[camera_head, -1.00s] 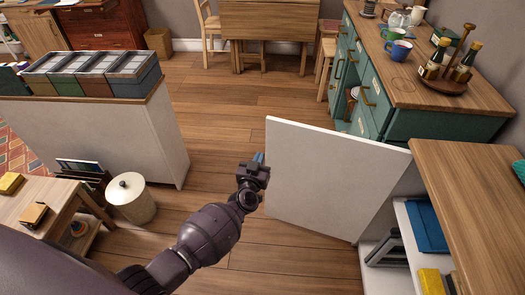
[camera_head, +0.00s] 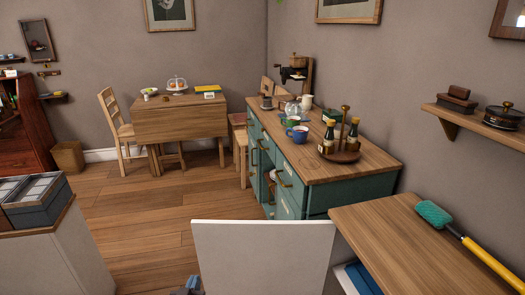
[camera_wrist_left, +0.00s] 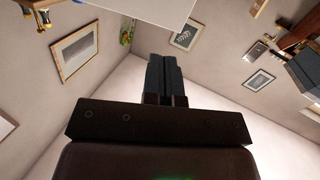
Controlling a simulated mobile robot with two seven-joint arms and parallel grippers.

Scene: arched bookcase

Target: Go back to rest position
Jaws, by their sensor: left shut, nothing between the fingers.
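Only the tip of my left gripper (camera_head: 188,289) shows at the bottom edge of the head view. It is just left of the white open cabinet door (camera_head: 262,255); I cannot tell whether it touches the door. In the left wrist view the two dark fingers of my left gripper (camera_wrist_left: 164,75) are together, with nothing between them. That wrist camera looks up toward the walls and ceiling. The rest of my left arm is out of the head view. My right gripper is in neither view.
A wooden-topped cabinet (camera_head: 400,235) stands at the right, with a yellow-handled brush (camera_head: 465,240) on it. The green sideboard (camera_head: 292,195) holds mugs and bottles.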

